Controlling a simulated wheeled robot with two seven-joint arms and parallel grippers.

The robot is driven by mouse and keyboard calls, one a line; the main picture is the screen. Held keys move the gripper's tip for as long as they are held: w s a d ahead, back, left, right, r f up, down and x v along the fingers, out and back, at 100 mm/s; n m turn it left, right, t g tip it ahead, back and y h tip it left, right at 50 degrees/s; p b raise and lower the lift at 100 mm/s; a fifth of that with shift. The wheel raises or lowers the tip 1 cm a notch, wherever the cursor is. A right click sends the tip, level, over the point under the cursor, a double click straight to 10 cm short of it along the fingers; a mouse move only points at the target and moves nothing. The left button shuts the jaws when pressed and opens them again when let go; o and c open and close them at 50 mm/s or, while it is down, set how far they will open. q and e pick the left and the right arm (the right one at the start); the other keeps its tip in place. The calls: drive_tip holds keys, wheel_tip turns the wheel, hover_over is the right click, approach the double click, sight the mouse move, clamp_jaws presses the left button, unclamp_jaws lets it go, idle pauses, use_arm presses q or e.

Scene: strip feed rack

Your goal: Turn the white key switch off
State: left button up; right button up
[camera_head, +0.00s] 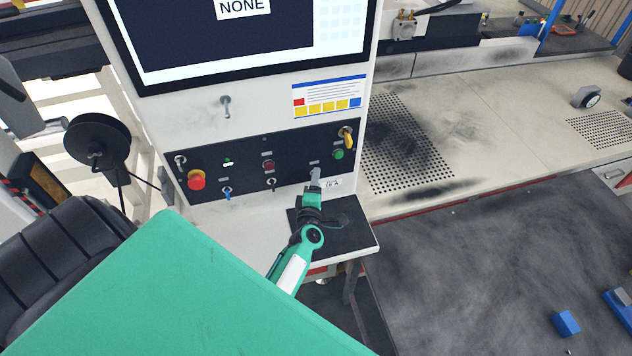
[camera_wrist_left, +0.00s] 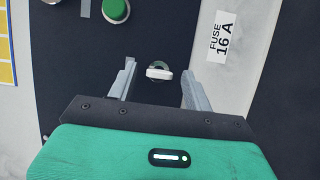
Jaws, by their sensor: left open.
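The white key switch (camera_wrist_left: 159,73) shows in the left wrist view as a small white key in a round metal collar on the black panel. My left gripper (camera_wrist_left: 157,80) is open, with one finger on each side of the key and a gap to both. In the head view my left gripper (camera_head: 315,178) reaches the lower right of the control panel (camera_head: 235,165) and hides the key. Whether the fingers touch the panel cannot be told. My right gripper is not in view.
A green button (camera_wrist_left: 115,10) and a "FUSE 16 A" label (camera_wrist_left: 222,37) are close to the fingers. The panel also has a red emergency stop (camera_head: 196,180), a yellow key (camera_head: 346,138) and a blue key (camera_head: 227,193). A narrow shelf (camera_head: 366,240) lies below.

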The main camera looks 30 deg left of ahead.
use_arm(q)
drive_tip(key=v, duration=1.3)
drive_tip(key=shift+s+p, duration=0.15)
drive_tip(key=shift+p, duration=0.3)
drive_tip(key=shift+d, duration=0.1)
